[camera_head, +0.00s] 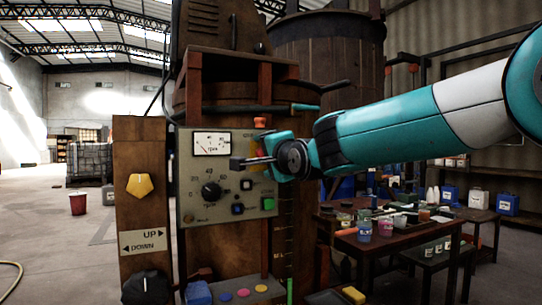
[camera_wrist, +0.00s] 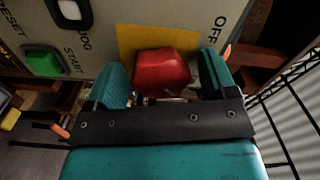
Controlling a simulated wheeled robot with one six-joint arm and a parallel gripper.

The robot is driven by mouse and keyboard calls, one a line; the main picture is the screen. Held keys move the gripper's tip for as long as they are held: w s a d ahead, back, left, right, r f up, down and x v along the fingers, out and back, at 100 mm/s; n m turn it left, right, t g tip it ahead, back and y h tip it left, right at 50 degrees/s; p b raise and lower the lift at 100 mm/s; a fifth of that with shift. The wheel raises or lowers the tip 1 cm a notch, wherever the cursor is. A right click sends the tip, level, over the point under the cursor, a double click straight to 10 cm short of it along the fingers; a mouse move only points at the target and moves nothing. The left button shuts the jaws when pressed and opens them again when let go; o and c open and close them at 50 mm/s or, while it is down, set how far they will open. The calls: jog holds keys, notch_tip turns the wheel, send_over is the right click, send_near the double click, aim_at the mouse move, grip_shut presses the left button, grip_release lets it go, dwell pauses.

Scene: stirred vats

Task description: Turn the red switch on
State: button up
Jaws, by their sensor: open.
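The red switch (camera_wrist: 162,72) is a rounded red knob on a yellow plate (camera_wrist: 130,40) on the grey control panel (camera_wrist: 90,18). The word OFF is printed beside the plate in the wrist view. My gripper (camera_wrist: 164,82) is open, with one teal finger on each side of the red knob. I cannot tell whether either finger touches it. The lower part of the knob and its mount are partly hidden by my gripper. In the head view my gripper (camera_head: 262,155) is at the right part of the panel (camera_head: 190,165) and covers most of the switch there.
A green START button (camera_wrist: 44,62) and a white JOG button (camera_wrist: 70,12) are near the switch. The panel also carries a dial gauge (camera_head: 212,143) and black knob (camera_head: 211,191). A table (camera_head: 350,238) with jars and cups stands to the right. Floor at left is mostly clear.

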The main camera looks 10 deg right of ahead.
jog(key=b+v, duration=0.2)
jog(key=v, duration=1.5)
jog(key=shift+s, duration=0.2)
jog(key=shift+d+r, duration=0.1)
jog(key=s+f+n+g, duration=0.3)
jog(key=f+n+g, duration=0.1)
jog(key=f, duration=0.4)
jog(key=s+f+n+g, duration=0.4)
jog(key=f, duration=0.4)
jog(key=s+f+n+g, duration=0.8)
jog(key=s+f+n, duration=0.15)
jog(key=s, duration=0.45)
notch_tip(320, 180, up, 20)
jog(key=s+g+p, duration=0.1)
jog(key=s+p, duration=0.1)
jog(key=p, duration=1.8)
jog(key=shift+s+d+f+n+h+p, duration=0.2)
jog(key=shift+d+n+h+p, duration=0.1)
jog(key=shift+n+h, duration=0.15)
